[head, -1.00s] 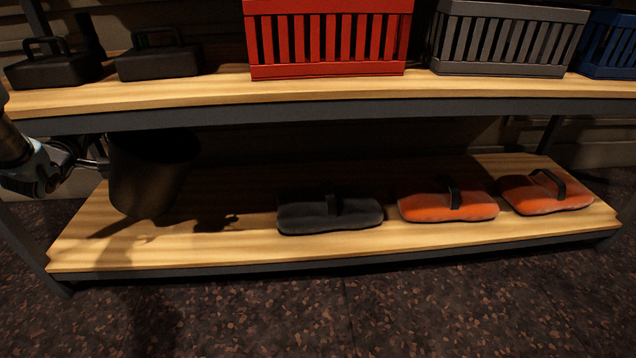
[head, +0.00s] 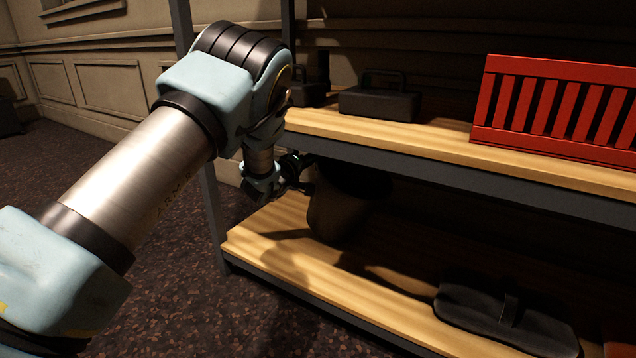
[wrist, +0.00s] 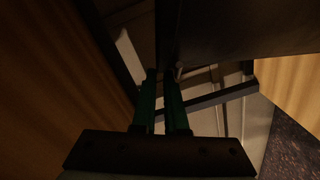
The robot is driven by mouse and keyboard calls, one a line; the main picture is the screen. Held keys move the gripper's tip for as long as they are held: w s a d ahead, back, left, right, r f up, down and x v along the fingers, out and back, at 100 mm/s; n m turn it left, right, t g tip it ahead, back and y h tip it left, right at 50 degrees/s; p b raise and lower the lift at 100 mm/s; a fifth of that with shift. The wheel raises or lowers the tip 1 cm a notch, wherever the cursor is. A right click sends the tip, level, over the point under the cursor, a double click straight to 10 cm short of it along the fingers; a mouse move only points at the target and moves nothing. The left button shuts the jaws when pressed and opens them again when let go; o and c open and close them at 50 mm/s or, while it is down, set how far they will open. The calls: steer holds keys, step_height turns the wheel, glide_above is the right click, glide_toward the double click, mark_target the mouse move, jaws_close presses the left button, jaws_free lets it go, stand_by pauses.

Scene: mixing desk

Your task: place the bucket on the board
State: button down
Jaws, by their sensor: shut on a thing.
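A dark bucket (head: 337,212) is upright, or nearly so, over the left end of the lower wooden shelf, below the upper shelf. Its upper part is in deep shadow. My gripper (head: 304,174) is shut on the bucket's left side near the top. In the wrist view my gripper's green fingers (wrist: 163,78) close together at the dark bucket wall (wrist: 240,28). I cannot tell whether the bucket's base touches the shelf. The only board I can make out near it is the pale wooden lower shelf board (head: 268,240).
A black bag-like weight (head: 490,312) lies on the lower shelf to the right. The upper shelf (head: 440,152) is close above the bucket and holds a black handled box (head: 380,104) and a red crate (head: 560,105). A rack post (head: 208,185) stands beside my arm.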

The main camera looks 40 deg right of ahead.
mark_target(316, 179)
steer(key=f, duration=0.1)
steer(key=f+b, duration=0.1)
steer(key=f, duration=0.3)
steer(key=shift+s+f+b, duration=0.1)
steer(key=shift+s+b, duration=0.3)
steer(key=shift+w, duration=0.1)
steer(key=shift+f, duration=0.15)
steer(key=shift+f, duration=0.35)
steer(key=shift+f, duration=0.1)
steer(key=c, duration=1.6)
jaws_free()
steer(key=shift+f, duration=0.1)
steer(key=c, duration=0.9)
jaws_free()
steer(key=shift+c, duration=0.2)
